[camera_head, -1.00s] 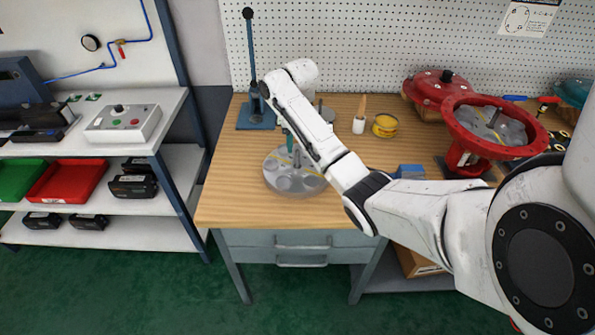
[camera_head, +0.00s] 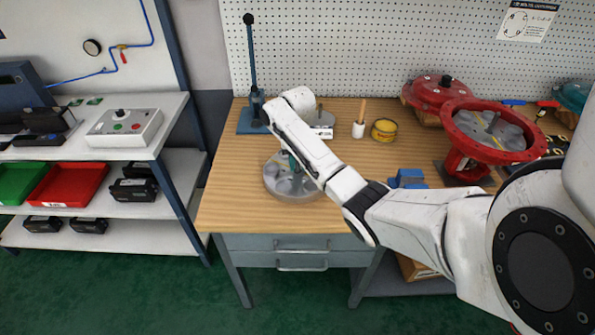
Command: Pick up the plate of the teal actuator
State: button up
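A round grey plate (camera_head: 291,190) with round recesses lies on the wooden bench, left of its middle. My arm crosses over its upper right part and hides some of it. My gripper (camera_head: 294,166) points down at the plate's middle; only a small teal part of it shows beside my arm. The fingertips are hidden, so I cannot tell whether they touch the plate or its stem. The teal actuator (camera_head: 574,94) shows only partly at the right edge. A second grey plate (camera_head: 492,129) sits in the open red actuator (camera_head: 458,118).
A blue lever press (camera_head: 252,115) stands at the bench's back left. A white pot with a brush (camera_head: 358,128), a yellow tin (camera_head: 384,130) and a blue block (camera_head: 407,178) are behind and right of the plate. The bench's front left is clear.

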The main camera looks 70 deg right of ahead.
grip_shut()
jog(key=shift+r, duration=0.2)
dwell(0.4)
